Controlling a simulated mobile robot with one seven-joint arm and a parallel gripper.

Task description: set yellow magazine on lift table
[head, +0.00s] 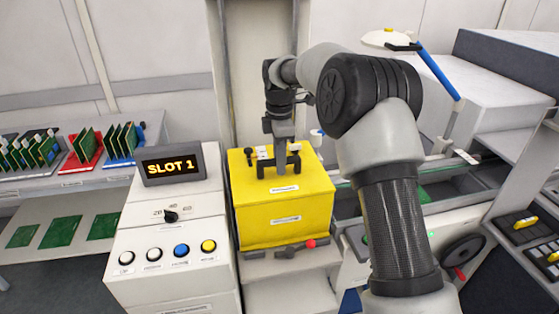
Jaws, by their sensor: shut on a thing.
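The yellow magazine (284,218) is a box with white labels on its top and front. It is upright at the middle of the head view, over a light grey stand (290,290) that I take for the lift table. My gripper (279,165) comes down from above and is shut on the dark handle on top of the magazine. The fingertips are small and partly merged with the handle. The magazine's underside is hidden, so I cannot tell whether it rests fully on the stand.
A control box (170,240) with a "SLOT 1" display (171,166), a knob and several buttons stands close on the left. A red knob (311,243) sits at the stand's front. Racks of green boards (85,147) are at far left. A handwheel (463,250) and machine are at right.

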